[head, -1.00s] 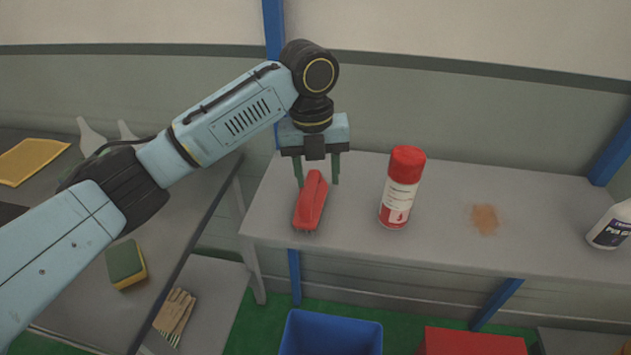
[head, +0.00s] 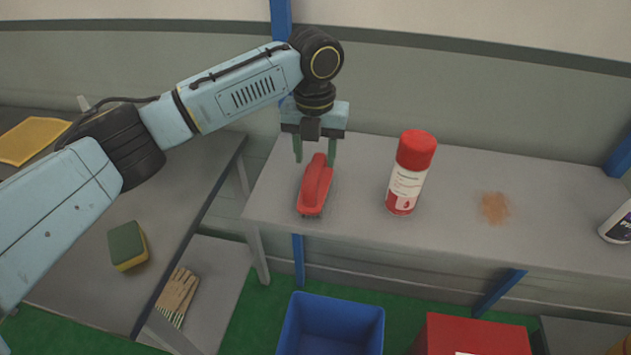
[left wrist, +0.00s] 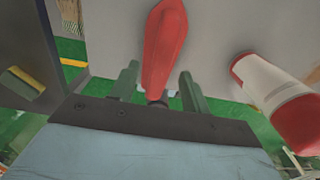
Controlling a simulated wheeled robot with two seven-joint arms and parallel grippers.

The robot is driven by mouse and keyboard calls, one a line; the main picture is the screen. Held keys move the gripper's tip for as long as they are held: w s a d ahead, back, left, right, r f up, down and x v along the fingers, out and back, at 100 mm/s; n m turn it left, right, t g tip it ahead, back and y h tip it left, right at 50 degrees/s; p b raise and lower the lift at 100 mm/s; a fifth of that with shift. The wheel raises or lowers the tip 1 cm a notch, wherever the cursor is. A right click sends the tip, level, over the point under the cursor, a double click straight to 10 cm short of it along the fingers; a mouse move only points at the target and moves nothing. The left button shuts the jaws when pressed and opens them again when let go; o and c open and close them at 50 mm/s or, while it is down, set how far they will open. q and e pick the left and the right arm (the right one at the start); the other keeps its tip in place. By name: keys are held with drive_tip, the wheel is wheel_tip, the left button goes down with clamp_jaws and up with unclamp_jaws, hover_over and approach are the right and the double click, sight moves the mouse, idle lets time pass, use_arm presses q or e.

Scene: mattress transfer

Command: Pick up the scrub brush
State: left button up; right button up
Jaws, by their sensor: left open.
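The red scrub brush (head: 314,187) lies on the grey table, its handle up and its length running away from me. My left gripper (head: 314,158) is open above its far end, with green fingers pointing down. In the left wrist view the brush (left wrist: 164,45) shows ahead of and between the two spread fingers (left wrist: 158,82). The fingers look apart from the brush on both sides. My right gripper is in neither view.
A red-capped spray can (head: 408,185) stands just right of the brush. A brown stain (head: 495,208) and a white bottle (head: 618,224) are farther right. A blue bin (head: 333,325) and a red box (head: 474,337) are below. A sponge (head: 127,245) lies on the left table.

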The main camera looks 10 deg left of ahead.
sight(315, 166)
use_arm(q)
wheel_tip(315, 166, down, 4)
drive_tip(key=shift+s+d+f, duration=0.1)
drive_tip(key=shift+s, duration=0.05)
clamp_jaws()
idle(0.3)
